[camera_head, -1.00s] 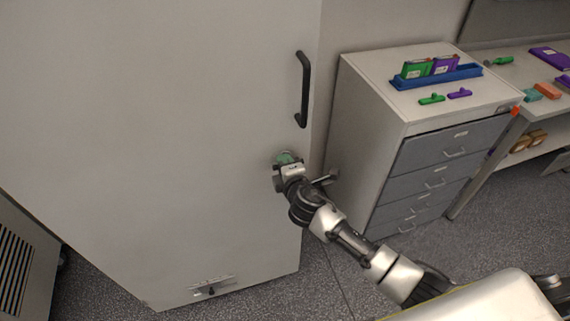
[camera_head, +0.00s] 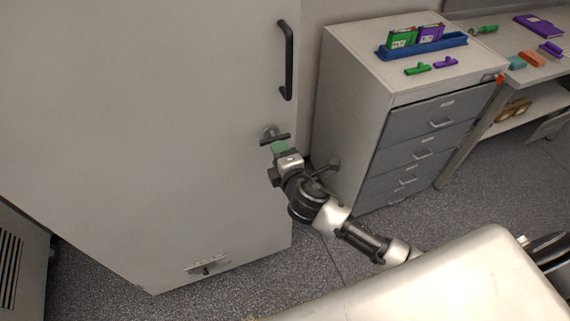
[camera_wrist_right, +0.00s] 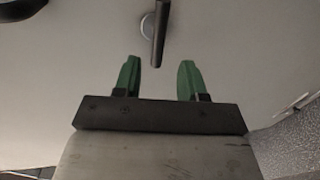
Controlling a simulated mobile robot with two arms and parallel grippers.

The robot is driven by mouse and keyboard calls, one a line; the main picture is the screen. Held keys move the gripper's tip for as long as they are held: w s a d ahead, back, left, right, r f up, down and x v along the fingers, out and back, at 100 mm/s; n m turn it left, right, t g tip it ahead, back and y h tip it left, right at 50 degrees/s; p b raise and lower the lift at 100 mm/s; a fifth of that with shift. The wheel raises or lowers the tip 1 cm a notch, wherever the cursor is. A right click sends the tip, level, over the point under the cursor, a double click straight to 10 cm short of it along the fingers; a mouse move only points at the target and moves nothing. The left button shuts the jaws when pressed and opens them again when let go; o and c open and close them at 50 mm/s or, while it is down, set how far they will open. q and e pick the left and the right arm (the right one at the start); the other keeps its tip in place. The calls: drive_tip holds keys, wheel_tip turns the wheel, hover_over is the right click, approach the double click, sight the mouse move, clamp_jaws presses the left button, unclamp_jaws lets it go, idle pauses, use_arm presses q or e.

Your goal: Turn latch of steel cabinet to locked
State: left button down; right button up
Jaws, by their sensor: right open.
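The steel cabinet (camera_head: 150,120) is a large pale grey door at the left of the head view. Its latch (camera_head: 274,138) is a dark bar on a round silver base, near the door's right edge below the handle; the bar looks roughly level in the head view. The latch (camera_wrist_right: 158,32) also shows at the top of the right wrist view, ahead of the fingertips and between their lines. My right gripper (camera_head: 279,147) is open, its green fingers (camera_wrist_right: 159,75) apart and empty, just short of the latch. My left gripper is not in view.
A dark vertical handle (camera_head: 287,60) is on the cabinet above the latch. A grey drawer unit (camera_head: 352,70) stands to the right, with a blue tray (camera_head: 425,47) and green and purple items on top. Speckled floor (camera_head: 330,270) lies between.

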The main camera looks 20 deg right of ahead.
drive_tip(key=shift+s+d+r, duration=0.1)
drive_tip(key=shift+s+r, duration=0.1)
drive_tip(key=shift+s, duration=0.8)
drive_tip(key=shift+s+r, duration=0.15)
drive_tip(key=shift+s, duration=0.85)
drive_tip(key=s+d+f+m+g+b, duration=0.1)
drive_tip(key=s+d+f+m+g, duration=0.2)
drive_tip(key=f, duration=0.9)
drive_tip(key=s+d+f+m+g+h+b, duration=0.1)
drive_tip(key=s+f+m+g, duration=0.3)
drive_tip(key=f, duration=0.8)
drive_tip(key=s+d+f+m+g+b, duration=0.1)
drive_tip(key=s+d+f+g, duration=0.15)
drive_tip(key=s+f, duration=0.6)
drive_tip(key=s+f+m+g, duration=0.2)
drive_tip(key=s+f+m, duration=0.2)
drive_tip(key=s+f, duration=0.5)
drive_tip(key=s+f+m+g+b, duration=0.1)
drive_tip(key=s+f+m+g, duration=0.2)
drive_tip(key=s+f, duration=0.6)
drive_tip(key=s+m, duration=0.1)
drive_tip(key=s, duration=0.6)
drive_tip(key=shift+s+d+f, duration=0.3)
drive_tip(key=shift+s+d, duration=0.05)
drive_tip(key=shift+d, duration=0.05)
